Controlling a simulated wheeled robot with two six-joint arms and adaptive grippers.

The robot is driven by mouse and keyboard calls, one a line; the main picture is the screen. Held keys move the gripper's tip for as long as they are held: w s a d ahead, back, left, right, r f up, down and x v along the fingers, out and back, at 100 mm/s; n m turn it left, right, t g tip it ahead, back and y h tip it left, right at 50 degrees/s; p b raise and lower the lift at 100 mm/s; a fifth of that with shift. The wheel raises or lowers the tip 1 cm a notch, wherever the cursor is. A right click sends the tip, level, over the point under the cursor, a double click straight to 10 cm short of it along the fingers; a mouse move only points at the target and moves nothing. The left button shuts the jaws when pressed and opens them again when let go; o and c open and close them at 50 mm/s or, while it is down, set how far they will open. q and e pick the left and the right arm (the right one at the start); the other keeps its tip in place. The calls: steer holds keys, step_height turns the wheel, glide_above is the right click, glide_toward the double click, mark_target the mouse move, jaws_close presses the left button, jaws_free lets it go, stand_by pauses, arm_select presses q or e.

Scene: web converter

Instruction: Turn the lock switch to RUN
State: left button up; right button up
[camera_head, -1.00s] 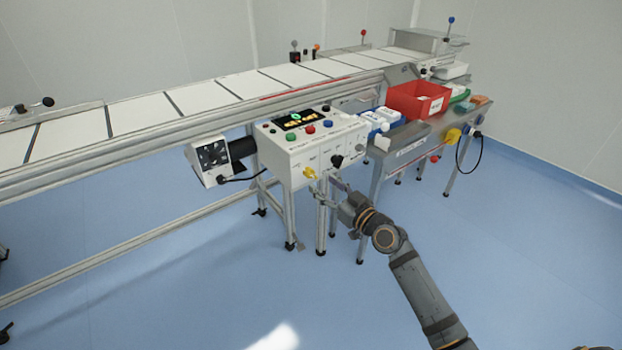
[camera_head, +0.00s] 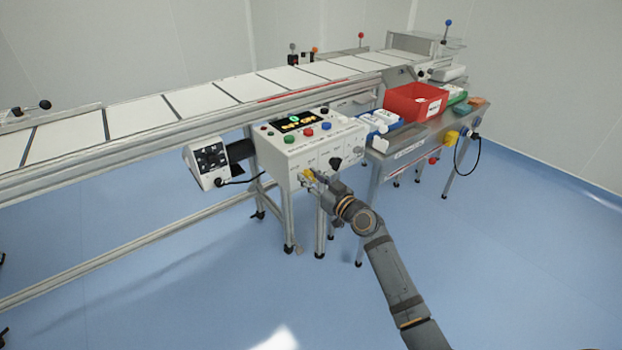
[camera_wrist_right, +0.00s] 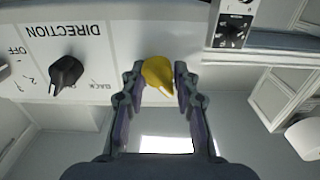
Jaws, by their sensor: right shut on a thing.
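The lock switch is a yellow knob (camera_head: 307,174) low on the front of the white control box (camera_head: 290,155). In the right wrist view the yellow knob (camera_wrist_right: 158,74) sits between the two fingers of my right gripper (camera_wrist_right: 155,88), its pointed end toward the fingers' base and slightly right. My right gripper (camera_head: 315,180) is shut on the yellow knob in the head view, partly covering it. The switch's own lettering is not readable. My left gripper is not in view.
A black selector knob (camera_wrist_right: 66,72) marked DIRECTION is beside the yellow one, and a black knob (camera_head: 335,163) shows right of my gripper. Coloured buttons and a lit display (camera_head: 293,123) are on top. A red bin (camera_head: 415,102) stands on the side table. The floor in front is clear.

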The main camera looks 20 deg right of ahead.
jaws_close()
steer(key=shift+f+m, duration=0.1)
steer(key=shift+m, duration=0.2)
steer(key=m, duration=0.6)
steer(key=shift+m+p, duration=0.3)
steer(key=shift+p, duration=0.1)
steer(key=shift+m, duration=0.5)
steer(key=m+p, duration=0.1)
steer(key=m, duration=0.3)
steer(key=shift+d, duration=0.1)
steer(key=m+p, duration=0.1)
steer(key=m, duration=0.2)
steer(key=shift+m, duration=0.3)
arm_select(q)
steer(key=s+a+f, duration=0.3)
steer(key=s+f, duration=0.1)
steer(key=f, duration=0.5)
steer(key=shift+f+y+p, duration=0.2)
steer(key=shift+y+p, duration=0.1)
steer(key=shift+p, duration=0.15)
arm_select(e)
steer(key=shift+m, duration=1.2)
